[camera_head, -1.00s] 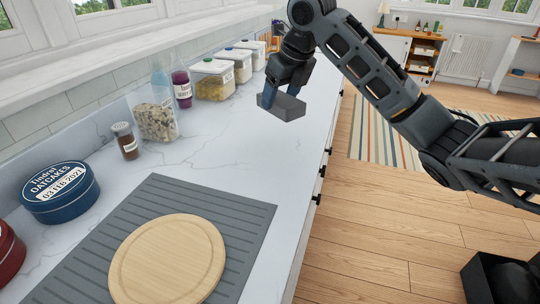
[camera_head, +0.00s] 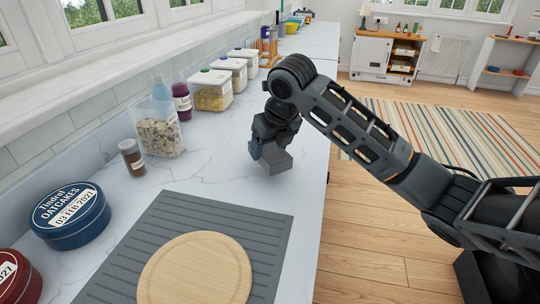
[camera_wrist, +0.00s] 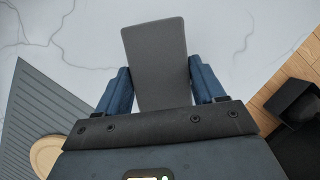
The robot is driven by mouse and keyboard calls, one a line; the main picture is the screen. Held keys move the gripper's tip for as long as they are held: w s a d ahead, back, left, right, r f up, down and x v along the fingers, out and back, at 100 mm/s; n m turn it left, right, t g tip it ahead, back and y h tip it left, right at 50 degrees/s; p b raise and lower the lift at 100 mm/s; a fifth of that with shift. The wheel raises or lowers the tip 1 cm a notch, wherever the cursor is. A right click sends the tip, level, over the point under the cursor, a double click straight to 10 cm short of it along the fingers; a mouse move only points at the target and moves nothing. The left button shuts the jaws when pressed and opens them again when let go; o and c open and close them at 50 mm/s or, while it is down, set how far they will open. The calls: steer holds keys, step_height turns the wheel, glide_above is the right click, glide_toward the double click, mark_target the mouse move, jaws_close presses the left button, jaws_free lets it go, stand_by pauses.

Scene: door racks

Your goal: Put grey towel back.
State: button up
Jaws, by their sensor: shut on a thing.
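The grey towel (camera_head: 278,163) is a folded, block-like bundle at the end of my arm, over the white counter near its right edge. My gripper (camera_head: 262,152) is shut on it, pointing down. In the wrist view the towel (camera_wrist: 157,50) sits between the two blue fingers of my gripper (camera_wrist: 160,88) and extends past their tips. I cannot tell whether the towel touches the counter. Its far side is hidden.
A grey ribbed mat (camera_head: 120,270) with a round wooden board (camera_head: 195,268) lies in front.

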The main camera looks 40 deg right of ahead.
mark_target(272, 151)
steer(key=shift+f+p, duration=0.3)
steer(key=shift+f, duration=1.4)
steer(key=shift+f, duration=0.15)
steer(key=o, duration=0.9)
steer(key=shift+o, duration=0.2)
steer(key=b+v, duration=0.1)
steer(key=v, duration=1.1)
steer(key=shift+r+b, duration=0.2)
steer(key=shift+b, duration=0.15)
